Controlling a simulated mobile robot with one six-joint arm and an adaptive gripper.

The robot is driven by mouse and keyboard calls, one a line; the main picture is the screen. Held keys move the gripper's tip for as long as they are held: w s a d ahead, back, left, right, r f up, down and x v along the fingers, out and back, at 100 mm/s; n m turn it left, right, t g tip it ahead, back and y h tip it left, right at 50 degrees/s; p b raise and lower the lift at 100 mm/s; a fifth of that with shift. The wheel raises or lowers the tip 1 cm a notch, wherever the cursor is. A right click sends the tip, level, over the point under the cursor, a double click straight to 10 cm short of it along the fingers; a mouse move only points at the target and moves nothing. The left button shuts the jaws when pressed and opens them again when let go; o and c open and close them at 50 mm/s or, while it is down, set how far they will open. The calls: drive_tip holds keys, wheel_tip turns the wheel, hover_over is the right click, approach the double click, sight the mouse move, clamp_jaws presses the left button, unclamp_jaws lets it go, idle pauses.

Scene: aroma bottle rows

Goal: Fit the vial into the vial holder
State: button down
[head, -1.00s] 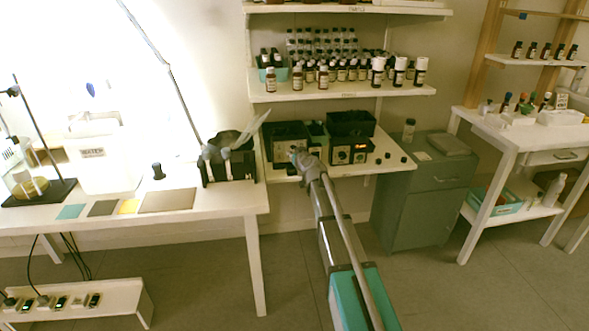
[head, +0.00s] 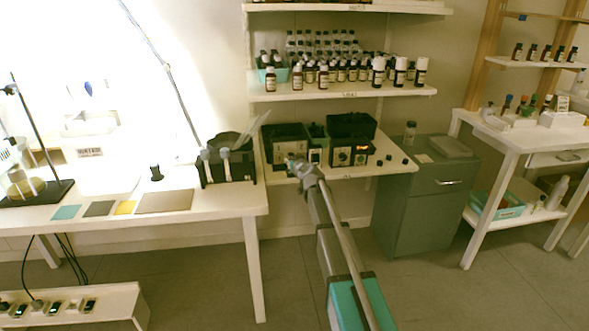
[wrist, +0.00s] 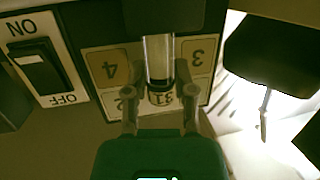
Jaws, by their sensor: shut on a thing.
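My gripper (wrist: 160,98) is shut on a clear glass vial (wrist: 158,52) with a dark lower part, standing between its fingers in the wrist view. Behind the vial is a pale panel with numbered squares and an ON/OFF switch (wrist: 38,68). In the head view my gripper (head: 297,164) is at the front of the wall bench, just before a black device with a pale front panel (head: 287,148). The vial is too small to make out there. I cannot tell which part is the vial holder.
A second black device (head: 350,150) stands to the right on the bench (head: 350,172), with small dark caps beside it. A shelf (head: 345,91) with several brown bottles hangs above. A black container (head: 226,170) stands on the left table. A dark object (wrist: 275,55) is at right in the wrist view.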

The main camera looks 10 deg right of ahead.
drive_tip(key=shift+f+b, duration=0.4)
drive_tip(key=shift+f, duration=0.3)
drive_tip(key=shift+f, duration=0.1)
drive_tip(key=shift+c, duration=2.2)
unclamp_jaws()
drive_tip(key=shift+s+r, duration=0.1)
drive_tip(key=shift+r, duration=0.1)
drive_tip(key=p+v, duration=0.2)
drive_tip(key=v, duration=0.9)
drive_tip(key=shift+s, duration=0.4)
drive_tip(key=shift+d, duration=0.1)
